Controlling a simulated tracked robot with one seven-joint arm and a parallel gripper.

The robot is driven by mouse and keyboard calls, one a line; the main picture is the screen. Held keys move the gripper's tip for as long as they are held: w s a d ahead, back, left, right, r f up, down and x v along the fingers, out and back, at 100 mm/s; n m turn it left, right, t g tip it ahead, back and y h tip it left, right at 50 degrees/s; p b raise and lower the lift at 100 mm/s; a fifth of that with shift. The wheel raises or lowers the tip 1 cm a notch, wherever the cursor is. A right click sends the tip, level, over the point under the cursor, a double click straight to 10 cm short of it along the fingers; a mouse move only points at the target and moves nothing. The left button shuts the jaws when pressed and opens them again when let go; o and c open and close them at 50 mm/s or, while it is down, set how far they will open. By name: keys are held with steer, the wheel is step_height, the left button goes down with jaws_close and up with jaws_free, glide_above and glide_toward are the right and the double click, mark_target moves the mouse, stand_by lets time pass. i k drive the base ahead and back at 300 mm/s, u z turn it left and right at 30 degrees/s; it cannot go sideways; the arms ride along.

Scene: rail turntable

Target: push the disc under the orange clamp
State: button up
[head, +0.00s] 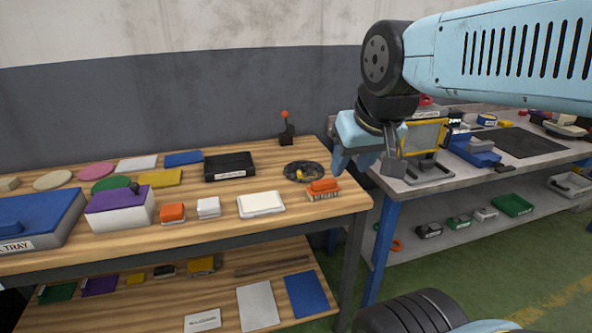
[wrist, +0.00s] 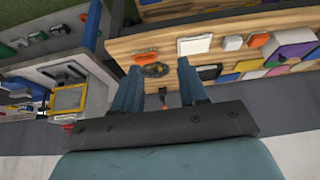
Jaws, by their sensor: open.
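A dark round disc-like plate (head: 307,171) with a yellow piece on it lies near the right end of the wooden bench. It also shows in the wrist view (wrist: 156,71), between the fingers in the picture. A black upright with an orange knob (head: 286,130) stands behind it at the bench's back edge; it could be the orange clamp, but I cannot tell. An orange-topped block (head: 323,188) sits just in front of the plate.
A black box (head: 230,166), a white tray (head: 261,205), small orange and white blocks and a purple box (head: 121,209) stand left on the bench. A grey workbench (head: 440,176) with a yellow-framed panel (head: 424,136) stands right, beyond a gap.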

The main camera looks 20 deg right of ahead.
mark_target(306, 166)
steer(key=z, duration=0.95)
steer(key=i, duration=0.6)
steer(key=u, duration=1.05)
steer(key=i, duration=0.5)
steer(key=z, duration=0.1)
